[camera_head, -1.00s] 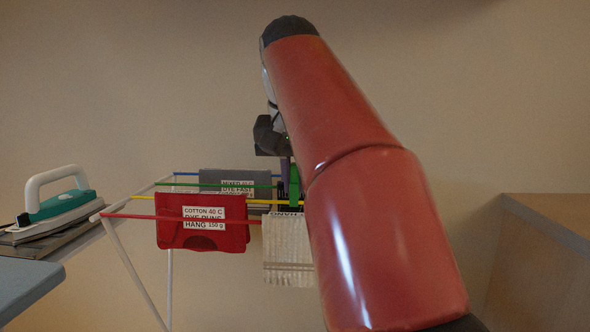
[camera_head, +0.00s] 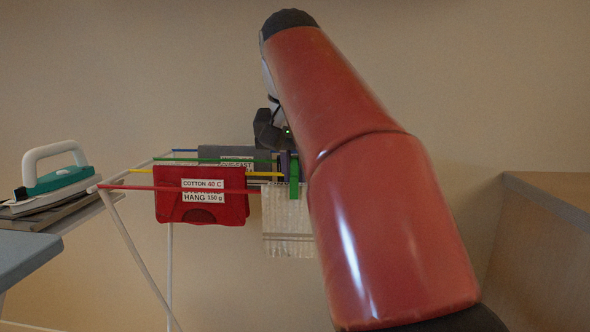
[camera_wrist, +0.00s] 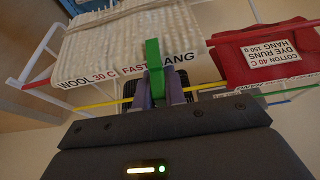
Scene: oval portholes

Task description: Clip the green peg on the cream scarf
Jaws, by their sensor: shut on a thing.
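The cream scarf (camera_head: 281,228) is ribbed and hangs over the rack at its right part, partly behind my arm. In the wrist view the scarf (camera_wrist: 118,38) shows a label reading wool 30 C, fast, hang. My gripper (camera_wrist: 158,92) is shut on the green peg (camera_wrist: 154,58), which stands out beyond the fingertips. In the head view the peg (camera_head: 294,180) is upright and overlaps the scarf's top edge. I cannot tell whether its legs straddle the cloth or are only in front of it.
A red cloth (camera_head: 232,209) hangs just left of the scarf, with a grey cloth (camera_head: 222,153) behind. The rack has coloured rods (camera_head: 140,187). An iron (camera_head: 55,182) stands at far left, and a wooden cabinet (camera_head: 550,240) at right.

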